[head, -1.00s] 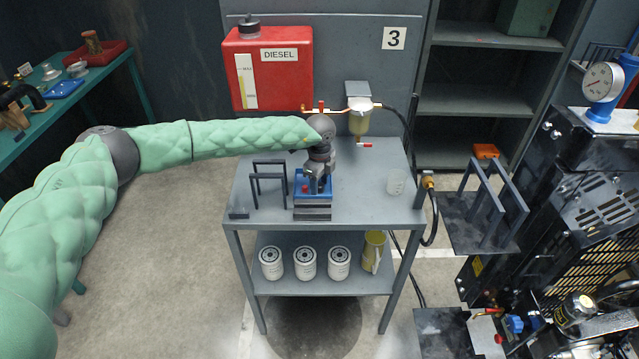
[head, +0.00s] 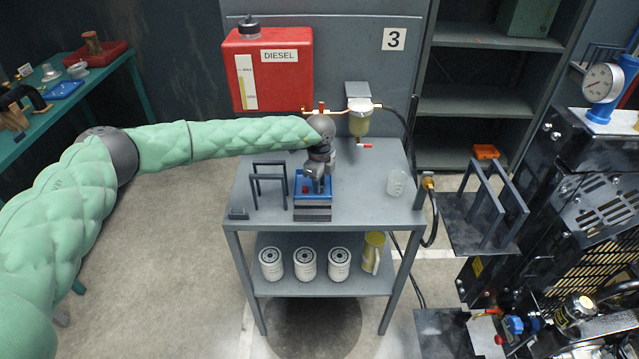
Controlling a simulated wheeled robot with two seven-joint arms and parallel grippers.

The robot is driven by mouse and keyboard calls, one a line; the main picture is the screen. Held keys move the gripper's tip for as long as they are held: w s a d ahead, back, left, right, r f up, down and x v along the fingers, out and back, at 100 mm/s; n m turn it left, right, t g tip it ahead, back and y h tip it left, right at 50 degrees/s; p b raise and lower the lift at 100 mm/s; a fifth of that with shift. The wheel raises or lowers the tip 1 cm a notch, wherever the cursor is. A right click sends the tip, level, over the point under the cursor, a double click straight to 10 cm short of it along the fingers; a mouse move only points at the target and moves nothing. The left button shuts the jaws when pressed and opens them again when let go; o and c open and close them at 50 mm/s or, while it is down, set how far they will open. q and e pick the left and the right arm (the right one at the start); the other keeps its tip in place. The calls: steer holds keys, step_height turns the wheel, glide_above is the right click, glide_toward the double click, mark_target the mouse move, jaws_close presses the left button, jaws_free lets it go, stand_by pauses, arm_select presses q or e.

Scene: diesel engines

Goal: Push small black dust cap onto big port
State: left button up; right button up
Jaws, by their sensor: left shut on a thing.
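My left gripper (head: 318,185) points down into a small blue tray (head: 298,198) on the grey cart. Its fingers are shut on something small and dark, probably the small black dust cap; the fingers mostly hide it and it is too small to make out. A small red piece (head: 305,190) lies in the tray, left of the fingers. I cannot pick out the big port from this view. My right gripper is not in view.
The grey cart top (head: 360,205) is mostly clear, with a dark frame stand (head: 268,180) left of the tray and a clear beaker (head: 397,182) at right. The red diesel tank (head: 268,85) hangs behind. A black engine (head: 580,190) stands at far right.

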arm_select(q)
steer(key=shift+r+p, duration=0.55)
steer(key=shift+r, duration=1.8)
